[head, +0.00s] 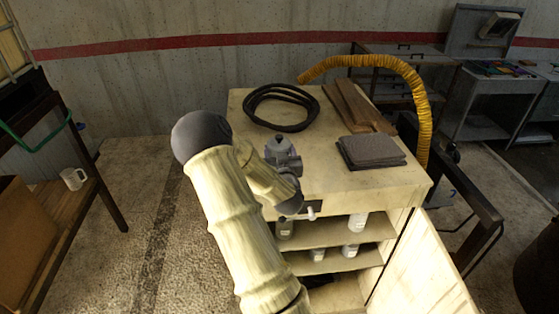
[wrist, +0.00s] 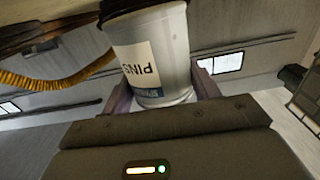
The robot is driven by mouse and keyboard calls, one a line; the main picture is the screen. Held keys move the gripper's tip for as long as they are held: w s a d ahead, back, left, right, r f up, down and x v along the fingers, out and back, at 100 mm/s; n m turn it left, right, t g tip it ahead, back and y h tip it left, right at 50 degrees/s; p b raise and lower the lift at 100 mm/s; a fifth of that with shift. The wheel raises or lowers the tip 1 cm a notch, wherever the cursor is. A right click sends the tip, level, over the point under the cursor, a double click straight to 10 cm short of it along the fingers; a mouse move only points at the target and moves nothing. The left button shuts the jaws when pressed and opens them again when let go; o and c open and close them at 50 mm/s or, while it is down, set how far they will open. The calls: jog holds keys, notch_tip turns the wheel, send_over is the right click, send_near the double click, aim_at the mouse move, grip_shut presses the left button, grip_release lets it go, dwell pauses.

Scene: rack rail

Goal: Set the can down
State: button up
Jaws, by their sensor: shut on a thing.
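The can (wrist: 150,62) is white with a dark end and a label reading PINS, which appears inverted in the wrist view. My gripper (wrist: 163,92) is shut on the can, with a finger on each side of it. In the head view my arm covers most of the gripper, at the front edge of the cream cabinet (head: 395,188). A small pale piece (head: 311,214) shows there, and I cannot tell whether it is can or finger. Several containers stand on the cabinet's open shelves, including a white one (head: 357,224) on the upper shelf (head: 327,235).
A yellow hose (head: 421,95) arches behind. An open door (head: 425,270) stands at the right. A white mug (head: 73,179) sits on a side bench.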

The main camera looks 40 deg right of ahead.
jog(key=shift+f+p, duration=0.65)
jog(key=shift+f, duration=1.2)
jog(key=shift+f+b, duration=0.2)
jog(key=shift+b, duration=0.1)
